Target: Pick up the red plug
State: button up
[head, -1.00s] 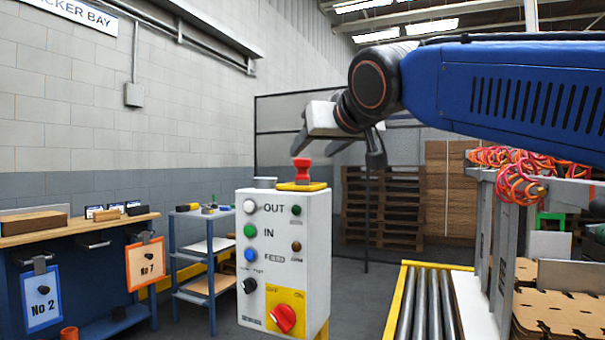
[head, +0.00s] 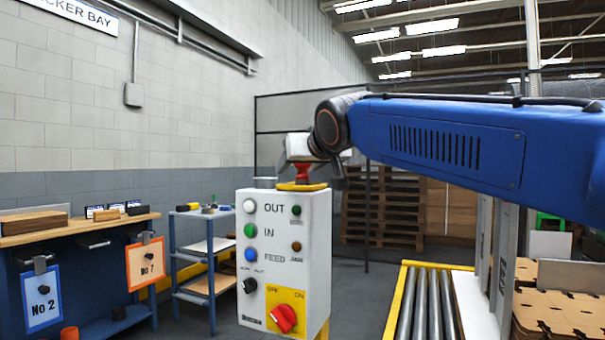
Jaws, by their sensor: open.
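The red plug (head: 303,173) stands upright on a yellow plate (head: 301,187) on top of the white control box (head: 258,270). My gripper (head: 309,172) has come down over the plug from above. Its open fingers show to the left and right of the plug, which appears to sit between them. The plug's upper end is partly hidden by the gripper body. I cannot tell whether the fingers touch it.
A grey round cap (head: 264,183) sits left of the plug on the box top. A roller conveyor (head: 428,305) with yellow edge lies to the right. A blue bench (head: 75,240) and a small shelf trolley (head: 200,250) stand at left.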

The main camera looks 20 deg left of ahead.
jog(key=shift+w+a, duration=0.2)
jog(key=shift+w, duration=0.05)
jog(key=c, duration=1.3)
jog(key=shift+o, duration=0.2)
